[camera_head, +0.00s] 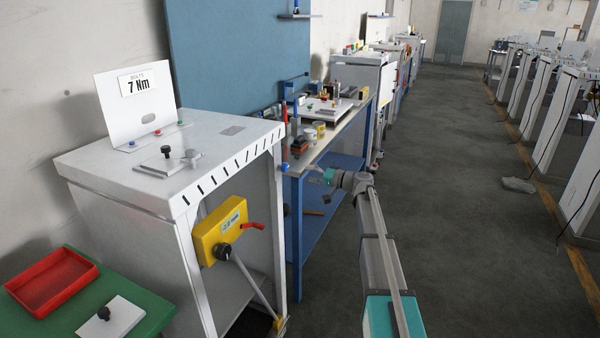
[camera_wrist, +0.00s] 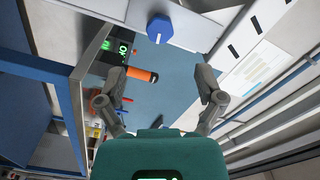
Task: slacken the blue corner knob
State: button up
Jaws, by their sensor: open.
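The blue knob (camera_wrist: 159,28) shows at the top of the wrist view, many-sided with a white line on its face. It sits on a light grey plate (camera_wrist: 185,28). My gripper (camera_wrist: 160,74) is open, with its two fingers spread below the knob in the picture. Nothing is between the fingers, and they are apart from the knob. In the head view my gripper (camera_head: 322,177) is beside the front of the workbench (camera_head: 335,135). There I cannot surely tell which small blue part is this knob.
An orange cylinder (camera_wrist: 140,74) shows near the left finger in the wrist view. A white cabinet (camera_head: 120,190) with a yellow box (camera_head: 220,230) stands left of the bench. A red tray (camera_head: 52,282) lies at lower left. The aisle floor (camera_head: 450,200) is mostly clear.

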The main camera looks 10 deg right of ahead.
jog(key=shift+v, duration=0.9)
jog(key=s+a+f+n+g+h+p, duration=0.1)
jog(key=s+a+f+g+h+p, duration=0.2)
jog(key=s+a, duration=0.5)
jog(key=s+a+f+n+g+h+p, duration=0.1)
jog(key=s+a+f+g+h+p, duration=0.25)
jog(key=s, duration=0.75)
jog(key=s+d+f+g+h+p, duration=0.1)
jog(key=s+h, duration=0.3)
jog(key=s, duration=0.5)
jog(key=s+d+f+g+h+p, duration=0.1)
jog(key=s+d+f+g+h, duration=0.1)
jog(key=s, duration=0.8)
jog(key=shift+d+g+h, duration=0.25)
jog(key=shift+g+h, duration=0.3)
jog(key=shift+h, duration=0.5)
